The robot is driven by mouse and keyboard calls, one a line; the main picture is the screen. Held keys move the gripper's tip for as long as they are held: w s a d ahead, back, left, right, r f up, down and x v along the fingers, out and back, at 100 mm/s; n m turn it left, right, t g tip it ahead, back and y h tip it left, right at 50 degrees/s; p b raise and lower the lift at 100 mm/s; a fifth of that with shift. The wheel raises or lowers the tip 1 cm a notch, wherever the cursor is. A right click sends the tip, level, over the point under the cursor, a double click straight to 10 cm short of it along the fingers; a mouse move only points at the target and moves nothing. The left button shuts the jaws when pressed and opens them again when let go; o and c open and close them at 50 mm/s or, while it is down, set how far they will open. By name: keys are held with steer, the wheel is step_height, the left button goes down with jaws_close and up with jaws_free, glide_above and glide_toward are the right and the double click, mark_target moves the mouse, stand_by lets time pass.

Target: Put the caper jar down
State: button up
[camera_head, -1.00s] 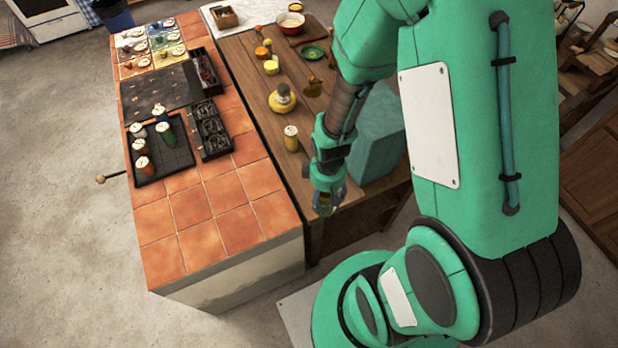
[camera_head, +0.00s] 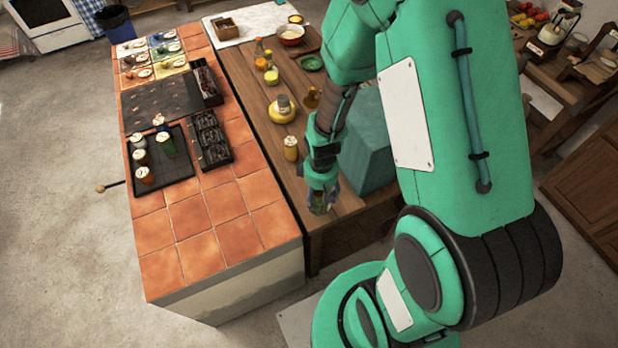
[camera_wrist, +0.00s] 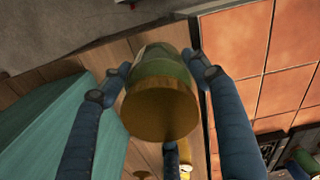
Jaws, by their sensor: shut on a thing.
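The caper jar (camera_wrist: 160,103) is in the wrist view, with a round gold-brown lid towards the camera and a greenish glass body beyond it. My gripper (camera_wrist: 160,76) is shut on it, with blue fingers on both sides and one below. In the head view my gripper (camera_head: 321,196) is over the near end of the wooden table (camera_head: 272,158), and the jar is mostly hidden by the fingers. I cannot tell whether the jar touches the table.
A yellow jar with a pale lid (camera_head: 291,149) stands on the table, left of my arm. A teal block (camera_head: 368,150) is close on the right. The tiled counter (camera_head: 215,225) adjoins on the left, holding a black tray (camera_head: 177,169) of several jars. Its near end is clear.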

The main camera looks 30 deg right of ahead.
steer(key=w+d+f, duration=0.1)
steer(key=w, duration=1)
steer(key=shift+d, duration=0.2)
steer(key=shift+f+b, duration=0.35)
steer(key=shift+f, duration=1.4)
steer(key=shift+f, duration=0.1)
steer(key=o, duration=1.8)
steer(key=shift+c, duration=0.2)
step_height(320, 180, up, 12)
steer(key=p, duration=0.1)
